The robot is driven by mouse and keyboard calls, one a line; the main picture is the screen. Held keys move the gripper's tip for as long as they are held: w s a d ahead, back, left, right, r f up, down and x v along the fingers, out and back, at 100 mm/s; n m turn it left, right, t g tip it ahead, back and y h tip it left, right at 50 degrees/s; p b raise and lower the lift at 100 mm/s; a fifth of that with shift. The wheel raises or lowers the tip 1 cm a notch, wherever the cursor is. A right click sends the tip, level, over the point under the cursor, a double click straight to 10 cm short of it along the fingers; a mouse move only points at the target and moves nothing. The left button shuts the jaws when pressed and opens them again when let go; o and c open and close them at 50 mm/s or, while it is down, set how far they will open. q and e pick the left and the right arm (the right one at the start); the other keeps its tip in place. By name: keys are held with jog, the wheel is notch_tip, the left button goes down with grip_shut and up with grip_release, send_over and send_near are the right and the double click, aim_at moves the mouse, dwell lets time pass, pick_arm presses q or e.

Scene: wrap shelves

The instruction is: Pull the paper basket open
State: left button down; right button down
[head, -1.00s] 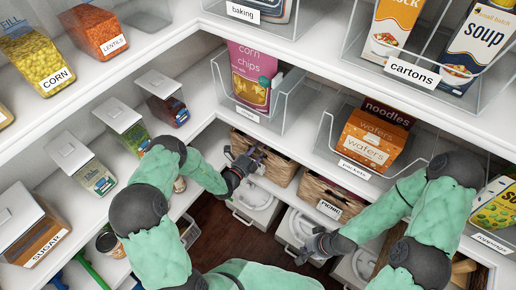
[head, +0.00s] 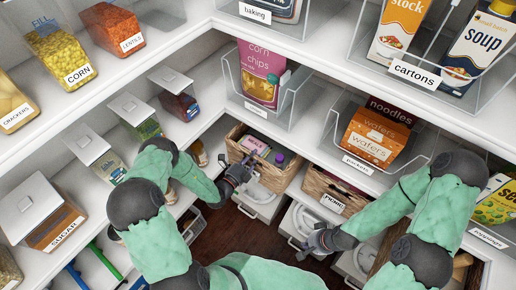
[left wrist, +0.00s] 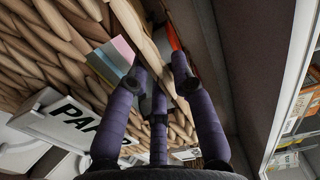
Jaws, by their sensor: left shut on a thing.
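The paper basket (head: 270,176) is a brown woven basket on the lower shelf in the corner, and it sticks out past the shelf front. A pink pack (head: 254,143) and a purple-capped item (head: 279,159) show inside it. My left gripper (head: 246,168) is shut on the basket's front rim. In the left wrist view its dark purple fingers (left wrist: 160,78) straddle the woven wall (left wrist: 75,60), beside a white label (left wrist: 72,125) that is partly hidden. My right gripper (head: 312,243) is low in front of the neighbouring basket, apart from it; its finger opening is unclear.
The picnic basket (head: 325,193) stands just to the right. White lidded bins (head: 300,222) sit below. Dark floor (head: 228,238) is open between the shelves.

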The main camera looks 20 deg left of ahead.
pick_arm(q)
jog(key=p+v, duration=0.2)
jog(key=v, duration=0.8)
jog(key=shift+s, duration=0.35)
jog(key=shift+a, duration=0.15)
jog(key=c, duration=1)
grip_release()
jog(key=shift+c, duration=0.2)
jog(key=v, duration=1.2)
